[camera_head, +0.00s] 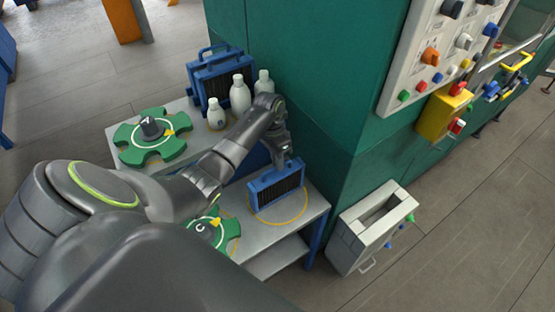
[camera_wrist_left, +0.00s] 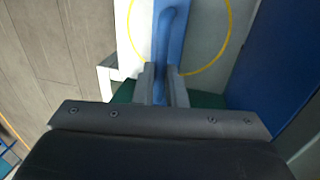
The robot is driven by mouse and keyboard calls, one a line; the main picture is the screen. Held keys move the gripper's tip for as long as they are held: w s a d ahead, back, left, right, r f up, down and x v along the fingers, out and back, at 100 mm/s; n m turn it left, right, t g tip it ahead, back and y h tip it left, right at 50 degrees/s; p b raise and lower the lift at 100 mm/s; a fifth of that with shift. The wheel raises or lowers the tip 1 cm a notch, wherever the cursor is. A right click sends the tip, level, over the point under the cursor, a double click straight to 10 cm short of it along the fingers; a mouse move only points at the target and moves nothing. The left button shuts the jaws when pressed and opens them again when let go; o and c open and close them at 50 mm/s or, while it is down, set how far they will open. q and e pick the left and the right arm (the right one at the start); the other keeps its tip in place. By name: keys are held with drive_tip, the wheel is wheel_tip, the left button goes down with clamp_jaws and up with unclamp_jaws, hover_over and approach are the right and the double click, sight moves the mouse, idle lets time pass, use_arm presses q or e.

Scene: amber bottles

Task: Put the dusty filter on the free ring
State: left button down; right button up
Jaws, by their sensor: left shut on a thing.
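The filter (camera_head: 276,189), a blue frame with a dark ribbed face and a top handle, is upright at the right end of the grey table (camera_head: 312,212). My left gripper (camera_head: 283,165) is above it, shut on its handle. In the left wrist view the blue handle (camera_wrist_left: 172,35) runs between the fingers (camera_wrist_left: 164,78). A thin yellow ring (camera_head: 290,221) is marked on the table under and around the filter; its arc also shows in the wrist view (camera_wrist_left: 231,25). I cannot tell whether the filter touches the table. My right gripper is not in view.
Blue-framed filters (camera_head: 209,78) stand at the table's back beside several white bottles (camera_head: 240,95). Green star-shaped pieces marked A (camera_head: 172,148) and C (camera_head: 234,229) lie on the table. A green wall (camera_head: 310,110) rises close behind; a grey bin (camera_head: 352,247) stands at right.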

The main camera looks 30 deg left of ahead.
use_arm(q)
drive_tip(key=shift+f, duration=0.3)
idle(0.4)
drive_tip(key=c, duration=1.4)
unclamp_jaws()
drive_tip(key=shift+f, duration=0.1)
drive_tip(key=shift+w+a+r+p, duration=0.2)
drive_tip(key=shift+a+r+p, duration=0.5)
drive_tip(key=shift+r, duration=2.15)
drive_tip(key=shift+w+a+r+p, duration=0.3)
drive_tip(key=shift+r+p, duration=0.65)
drive_tip(key=shift+r, duration=1.9)
drive_tip(key=shift+w+a+r+p, duration=0.15)
drive_tip(key=shift+a+r+p, duration=0.55)
drive_tip(key=shift+r, duration=2.15)
drive_tip(key=shift+d+f, duration=0.1)
drive_tip(key=shift+d, duration=0.1)
